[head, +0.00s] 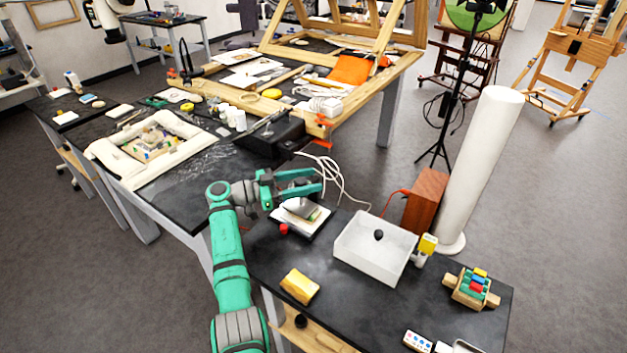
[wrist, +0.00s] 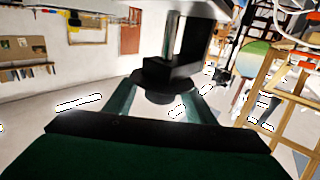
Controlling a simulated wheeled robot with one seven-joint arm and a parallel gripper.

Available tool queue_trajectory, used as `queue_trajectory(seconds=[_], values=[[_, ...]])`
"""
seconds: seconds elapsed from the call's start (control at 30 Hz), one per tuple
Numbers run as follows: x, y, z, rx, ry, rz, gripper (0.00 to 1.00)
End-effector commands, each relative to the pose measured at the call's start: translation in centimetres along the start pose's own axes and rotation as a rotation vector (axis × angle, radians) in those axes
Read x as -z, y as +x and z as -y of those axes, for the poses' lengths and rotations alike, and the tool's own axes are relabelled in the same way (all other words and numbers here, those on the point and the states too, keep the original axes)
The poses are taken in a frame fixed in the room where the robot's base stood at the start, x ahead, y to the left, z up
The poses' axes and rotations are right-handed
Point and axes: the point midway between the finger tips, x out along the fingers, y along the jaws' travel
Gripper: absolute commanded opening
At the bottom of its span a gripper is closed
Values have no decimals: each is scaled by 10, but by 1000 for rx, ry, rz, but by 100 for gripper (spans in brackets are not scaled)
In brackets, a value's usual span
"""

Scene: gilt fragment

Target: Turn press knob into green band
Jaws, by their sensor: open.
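My gripper (head: 313,181) is open, above a small press (head: 301,207) on the front dark table. Its two green fingers point right in the head view, one on each side of the press's top. The press has a grey metal body over a dark base with pale sheets. In the wrist view, a dark rounded part, seemingly the press knob (wrist: 165,88), lies between my open fingers, with a dark frame and a metal shaft beyond it. I cannot tell whether the fingers touch it.
A white open tray (head: 352,262) holding a dark knob-like thing stands right of the press. A red cap (head: 283,229) and a yellow block (head: 299,286) lie nearer. A brown box (head: 427,200) and a tall white roll (head: 482,165) stand behind. White cables run behind the press.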

Motion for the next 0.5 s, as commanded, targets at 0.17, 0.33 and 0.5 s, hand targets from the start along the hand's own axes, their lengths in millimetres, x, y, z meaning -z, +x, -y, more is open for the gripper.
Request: queue_trajectory(seconds=[0.17, 0.33, 0.5], values=[[0, -36, 0, 3, -2, 0, 50], [-1, -64, 0, 1, -1, 1, 50], [0, -82, 0, 1, -1, 1, 50]])
